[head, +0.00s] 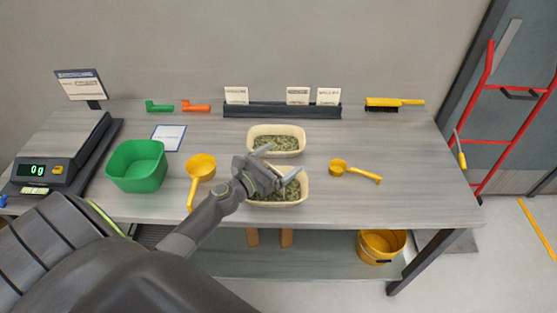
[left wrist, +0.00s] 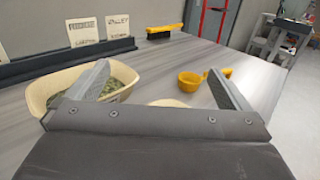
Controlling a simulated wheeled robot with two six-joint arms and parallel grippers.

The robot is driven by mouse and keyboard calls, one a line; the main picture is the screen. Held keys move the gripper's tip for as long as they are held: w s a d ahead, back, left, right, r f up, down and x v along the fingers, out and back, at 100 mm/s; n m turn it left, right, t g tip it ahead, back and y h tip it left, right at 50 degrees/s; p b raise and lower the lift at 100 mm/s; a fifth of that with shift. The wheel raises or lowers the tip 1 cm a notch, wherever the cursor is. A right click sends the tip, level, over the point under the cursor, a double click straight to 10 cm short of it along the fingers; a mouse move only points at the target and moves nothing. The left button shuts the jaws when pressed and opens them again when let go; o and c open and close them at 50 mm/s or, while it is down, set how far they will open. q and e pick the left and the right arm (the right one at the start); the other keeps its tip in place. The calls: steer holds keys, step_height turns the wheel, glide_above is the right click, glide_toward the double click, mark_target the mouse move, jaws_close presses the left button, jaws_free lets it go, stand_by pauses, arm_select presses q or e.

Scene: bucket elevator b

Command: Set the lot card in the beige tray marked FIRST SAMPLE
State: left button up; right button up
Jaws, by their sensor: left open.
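Two beige trays with green-grey contents stand at the middle of the table, a back tray (head: 252,131) and a front tray (head: 305,184). I cannot read a FIRST SAMPLE mark on either. Three pale cards stand in a dark rack (head: 265,111) at the back: a left card (head: 236,95), a middle card (head: 298,95) and a right card (head: 328,96).
A green bin (head: 137,165), a scale reading 0 g (head: 40,171) and a yellow scoop (head: 200,167) are at left. Another yellow scoop (head: 340,167) lies right of the trays. A yellow brush (head: 393,103) lies at the back right.

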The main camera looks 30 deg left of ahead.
stand_by(0.4)
step_height(320, 180, up, 6)
steer(key=p, duration=0.6)
steer(key=shift+r, duration=0.25)
steer(key=shift+d, duration=0.1)
